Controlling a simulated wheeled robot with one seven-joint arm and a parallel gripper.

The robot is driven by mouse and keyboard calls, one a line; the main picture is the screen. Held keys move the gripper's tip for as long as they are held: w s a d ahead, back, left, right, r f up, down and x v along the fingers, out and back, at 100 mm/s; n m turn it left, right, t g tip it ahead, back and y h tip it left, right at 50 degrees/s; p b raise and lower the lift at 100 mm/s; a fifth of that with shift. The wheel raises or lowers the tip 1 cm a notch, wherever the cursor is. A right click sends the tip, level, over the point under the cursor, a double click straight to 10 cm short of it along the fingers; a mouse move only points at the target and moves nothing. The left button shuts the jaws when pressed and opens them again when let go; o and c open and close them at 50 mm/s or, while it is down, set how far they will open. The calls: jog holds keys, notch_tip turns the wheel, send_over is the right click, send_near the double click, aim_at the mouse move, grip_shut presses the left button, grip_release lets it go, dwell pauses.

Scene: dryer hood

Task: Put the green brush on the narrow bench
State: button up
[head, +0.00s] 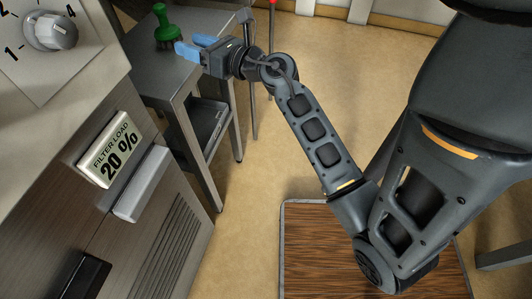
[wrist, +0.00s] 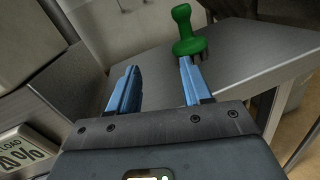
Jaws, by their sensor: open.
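The green brush (head: 166,28) stands upright on a grey metal bench (head: 158,75) beside the cabinet in the head view. In the wrist view the brush (wrist: 187,32) shows just beyond the tip of the right finger, and its lower part is hidden behind that finger. My gripper (head: 187,47) has blue fingers and is empty at the near side of the brush. In the wrist view my gripper (wrist: 157,80) is open, with the brush not between its fingers. I cannot tell whether the right finger touches the brush.
A cabinet with a dial (head: 50,32) and a "FILTER LOAD 20 %" sign (head: 111,150) stands at the left. A dark tray (head: 205,125) sits on a lower shelf under the bench top. A wooden board (head: 310,250) lies on the floor. The tan floor in the middle is clear.

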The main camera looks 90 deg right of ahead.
jog(key=s+a+m+t+y, duration=0.1)
jog(key=s+a+m+y, duration=0.15)
jog(key=a+m, duration=0.6)
jog(key=s+a+m+t+y, duration=0.1)
jog(key=a+m+t+y, duration=0.2)
jog(key=a, duration=1.1)
jog(key=s+a+f+m+g+y, duration=0.1)
jog(key=s+a+m+g, duration=0.2)
jog(key=s+a+m, duration=0.2)
jog(key=s+a+f+m+g+y, duration=0.1)
jog(key=s+a+f+m+g, duration=0.1)
jog(key=s+a+m, duration=0.3)
jog(key=s+m, duration=0.4)
jog(key=m, duration=0.3)
jog(key=shift+f+g, duration=0.25)
jog(key=shift+g, duration=0.15)
jog(key=shift+a+m+y, duration=0.15)
jog(key=shift+m+y, duration=0.1)
jog(key=shift+c, duration=0.6)
